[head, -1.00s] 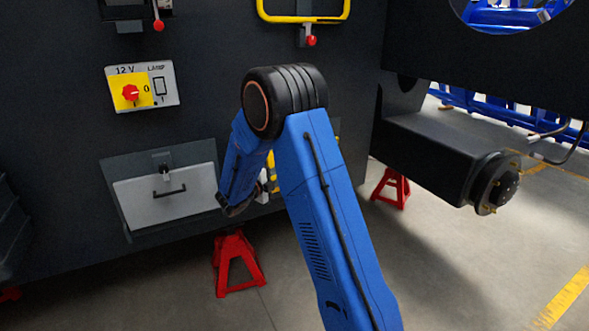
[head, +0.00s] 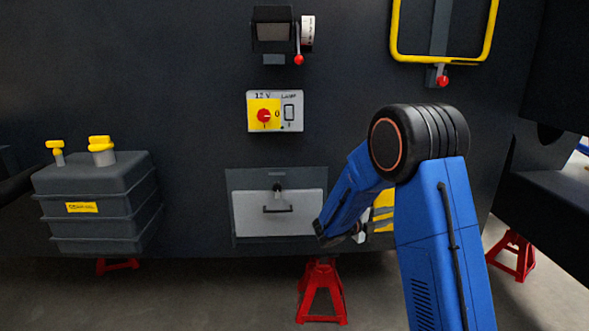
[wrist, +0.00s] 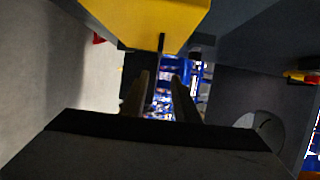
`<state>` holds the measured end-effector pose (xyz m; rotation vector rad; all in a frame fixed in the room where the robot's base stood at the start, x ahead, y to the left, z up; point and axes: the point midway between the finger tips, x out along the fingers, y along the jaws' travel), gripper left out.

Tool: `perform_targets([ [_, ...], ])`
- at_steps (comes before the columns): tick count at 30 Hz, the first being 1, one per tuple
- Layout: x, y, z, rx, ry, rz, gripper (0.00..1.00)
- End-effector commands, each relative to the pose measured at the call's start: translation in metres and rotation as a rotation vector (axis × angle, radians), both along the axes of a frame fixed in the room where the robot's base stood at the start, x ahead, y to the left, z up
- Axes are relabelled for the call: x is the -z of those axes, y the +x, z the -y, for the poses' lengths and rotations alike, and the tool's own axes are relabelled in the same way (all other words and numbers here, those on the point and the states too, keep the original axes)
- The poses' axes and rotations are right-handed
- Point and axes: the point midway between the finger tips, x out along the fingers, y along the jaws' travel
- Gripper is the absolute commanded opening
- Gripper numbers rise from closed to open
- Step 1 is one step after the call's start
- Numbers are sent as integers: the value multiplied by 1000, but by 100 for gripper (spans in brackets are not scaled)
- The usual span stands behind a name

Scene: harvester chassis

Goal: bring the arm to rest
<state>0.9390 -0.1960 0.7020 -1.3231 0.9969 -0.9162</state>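My blue arm stands bent in the right half of the head view, with its black elbow joint uppermost. The forearm slopes down and left in front of the chassis wall. My gripper (wrist: 162,98) shows in the wrist view as two dark fingers with a gap between them, and nothing is seen held in it. In the head view the gripper is mostly hidden behind the arm. A yellow part (wrist: 165,20) fills the top of the wrist view, beyond the fingers.
The dark wall carries a 12 V switch panel (head: 275,111), a closed grey drawer-like panel (head: 302,212) and a yellow frame (head: 396,35). A grey tank (head: 100,210) with yellow caps is at left. A red stand (head: 321,292) is below. Floor shows in front.

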Motion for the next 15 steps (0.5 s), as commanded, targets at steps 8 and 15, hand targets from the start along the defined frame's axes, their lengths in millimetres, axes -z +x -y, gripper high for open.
perform_targets([
  [8,-34,-76,25,188,253,330,28],
  [15,-50,-150,34,396,478,666,28],
])
